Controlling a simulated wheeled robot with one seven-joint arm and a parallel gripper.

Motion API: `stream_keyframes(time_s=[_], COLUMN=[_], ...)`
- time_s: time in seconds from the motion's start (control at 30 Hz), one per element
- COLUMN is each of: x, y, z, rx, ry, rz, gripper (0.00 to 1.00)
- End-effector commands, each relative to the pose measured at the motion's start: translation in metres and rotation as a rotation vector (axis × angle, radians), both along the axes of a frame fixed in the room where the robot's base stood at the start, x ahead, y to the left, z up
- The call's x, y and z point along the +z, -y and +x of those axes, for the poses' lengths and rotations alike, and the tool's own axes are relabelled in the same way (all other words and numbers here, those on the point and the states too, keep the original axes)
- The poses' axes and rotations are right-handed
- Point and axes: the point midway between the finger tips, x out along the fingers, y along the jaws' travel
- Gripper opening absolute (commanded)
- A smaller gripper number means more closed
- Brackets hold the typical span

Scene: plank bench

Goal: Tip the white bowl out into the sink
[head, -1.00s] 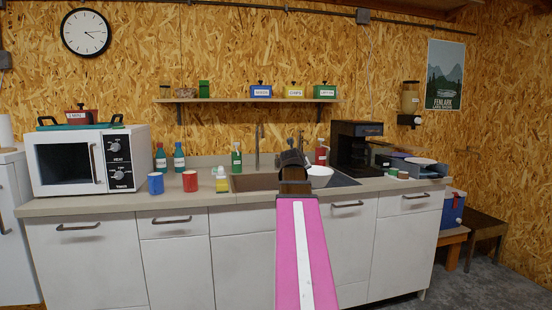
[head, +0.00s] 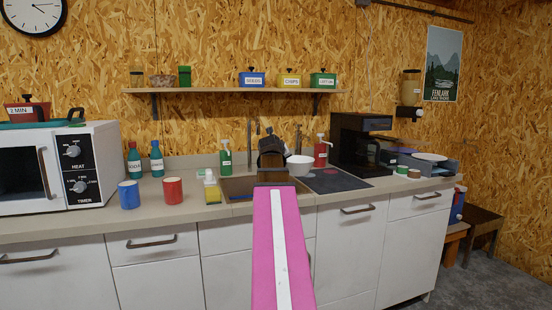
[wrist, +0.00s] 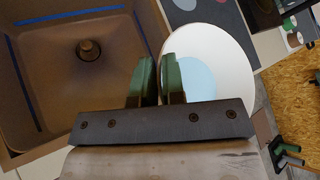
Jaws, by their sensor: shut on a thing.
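The white bowl (head: 299,167) is just right of my gripper (head: 272,152) in the head view, near the sink's right edge. In the wrist view the bowl (wrist: 225,55) is right of the green fingertips (wrist: 157,80), which are shut on its near-left rim. A pale blue patch, perhaps liquid, shows inside it. The bowl looks about level. The brown sink (wrist: 60,60) lies left of the fingers in the wrist view, with its drain visible. In the head view, the sink (head: 235,187) is partly hidden behind my arm.
A tap (head: 250,140) stands behind the sink. A green bottle (head: 225,157) and a yellow one (head: 212,190) stand left of it, a red soap bottle (head: 321,152) right. A dark mat (head: 340,180) and black coffee machine (head: 360,145) are further right. Red (head: 173,190) and blue (head: 129,195) mugs stand left.

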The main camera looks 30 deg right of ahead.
Motion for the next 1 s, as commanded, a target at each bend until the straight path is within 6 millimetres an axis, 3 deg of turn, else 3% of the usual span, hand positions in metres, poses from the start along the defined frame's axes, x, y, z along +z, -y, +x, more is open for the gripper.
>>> stream_keyframes(time_s=[0.43, 1.0], x=[-0.024, -0.077], y=[-0.002, -0.004], z=[0.029, 0.045], rx=[0.001, 0.0], ry=[-0.45, -0.698], rz=[-0.052, -0.083], gripper=[0.0, 0.0])
